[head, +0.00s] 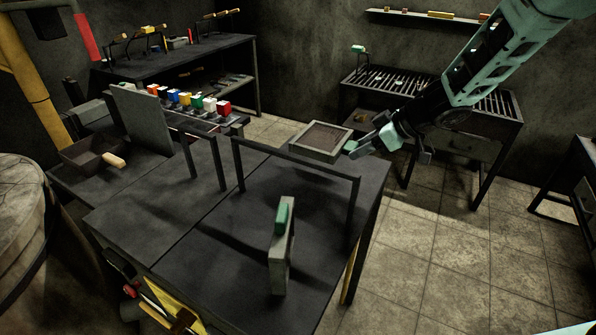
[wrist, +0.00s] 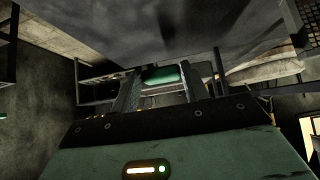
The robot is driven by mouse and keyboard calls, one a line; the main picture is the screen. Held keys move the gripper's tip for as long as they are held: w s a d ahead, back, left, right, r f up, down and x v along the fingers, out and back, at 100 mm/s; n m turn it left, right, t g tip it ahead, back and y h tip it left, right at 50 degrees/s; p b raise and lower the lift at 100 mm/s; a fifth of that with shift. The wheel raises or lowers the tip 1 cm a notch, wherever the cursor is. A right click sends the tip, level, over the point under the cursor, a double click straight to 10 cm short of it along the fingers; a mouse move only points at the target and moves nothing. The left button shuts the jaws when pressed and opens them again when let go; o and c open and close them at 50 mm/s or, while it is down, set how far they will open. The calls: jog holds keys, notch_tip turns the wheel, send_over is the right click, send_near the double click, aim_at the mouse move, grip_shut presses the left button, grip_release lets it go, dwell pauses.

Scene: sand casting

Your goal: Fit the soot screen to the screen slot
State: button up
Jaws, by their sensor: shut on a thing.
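The soot screen, apparently the square pale-framed mesh panel (head: 322,139), is held roughly level beyond the far edge of the dark table in the head view. My gripper (head: 358,147) comes in from the right and is shut on the green grip at its right side. In the wrist view my fingers (wrist: 168,86) close around the green grip (wrist: 163,75), and pale frame parts show around it. I cannot pick out the screen slot for sure.
The dark table (head: 215,245) carries two black bar frames (head: 300,163) and an upright grey frame with a green grip (head: 279,250). A slatted bench (head: 375,84) stands behind. Colored blocks (head: 197,102) line the left rack. Tiled floor is free at right.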

aim_at(347, 184)
jog(key=shift+f+b, duration=0.6)
jog(key=shift+f, duration=4.3)
jog(key=o, duration=1.1)
jog(key=shift+f+b, duration=0.25)
jog(key=shift+b, duration=0.3)
